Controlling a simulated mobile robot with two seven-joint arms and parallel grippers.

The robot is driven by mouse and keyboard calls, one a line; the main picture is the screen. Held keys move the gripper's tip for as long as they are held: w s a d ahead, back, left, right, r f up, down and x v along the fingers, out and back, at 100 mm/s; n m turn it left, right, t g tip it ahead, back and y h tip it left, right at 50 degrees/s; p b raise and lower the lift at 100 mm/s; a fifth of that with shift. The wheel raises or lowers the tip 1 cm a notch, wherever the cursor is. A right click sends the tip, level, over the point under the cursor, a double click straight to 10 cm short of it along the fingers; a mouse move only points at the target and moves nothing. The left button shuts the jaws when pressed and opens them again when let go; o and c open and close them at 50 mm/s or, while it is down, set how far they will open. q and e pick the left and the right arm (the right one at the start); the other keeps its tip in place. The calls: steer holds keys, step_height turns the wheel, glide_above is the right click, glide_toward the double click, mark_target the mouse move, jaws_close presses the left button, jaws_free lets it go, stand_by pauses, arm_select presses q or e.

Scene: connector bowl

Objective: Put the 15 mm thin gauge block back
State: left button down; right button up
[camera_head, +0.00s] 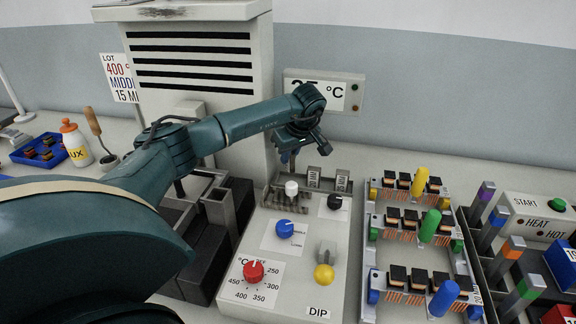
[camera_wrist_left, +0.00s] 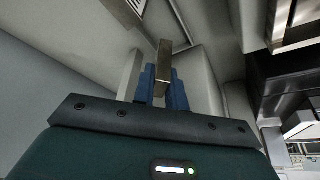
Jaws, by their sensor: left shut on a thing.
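My left gripper (camera_head: 296,146) is shut on a narrow metal block, which I take to be the thin gauge block. In the left wrist view the block (camera_wrist_left: 164,62) stands between the two blue fingers of the gripper (camera_wrist_left: 163,88) and sticks out past their tips. In the head view the gripper hangs above the back of the control panel (camera_head: 302,258), and the held block is hard to make out. Two upright labelled grey blocks (camera_head: 342,181) stand at the panel's back edge, right of the gripper; their small print is hard to read. My right gripper is not in view.
The panel carries a white knob (camera_head: 291,188), a blue knob (camera_head: 284,228), a red knob (camera_head: 253,270) and a yellow ball-ended lever (camera_head: 324,274). A rack of connectors (camera_head: 362,300) stands at right. A tall slatted cabinet (camera_head: 262,90) rises behind my arm.

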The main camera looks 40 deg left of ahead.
mark_target(287, 169)
arm_select(q)
steer(key=shift+s+a+f, duration=0.1)
steer(key=shift+f, duration=0.9)
steer(key=shift+s+a+f, duration=0.1)
steer(key=shift+f, duration=0.85)
steer(key=shift+f, duration=0.1)
steer(key=c, duration=1.4)
jaws_free()
steer(key=shift+f, duration=0.1)
steer(key=shift+c, duration=0.2)
steer(key=v, duration=1.2)
steer(key=shift+d, duration=0.15)
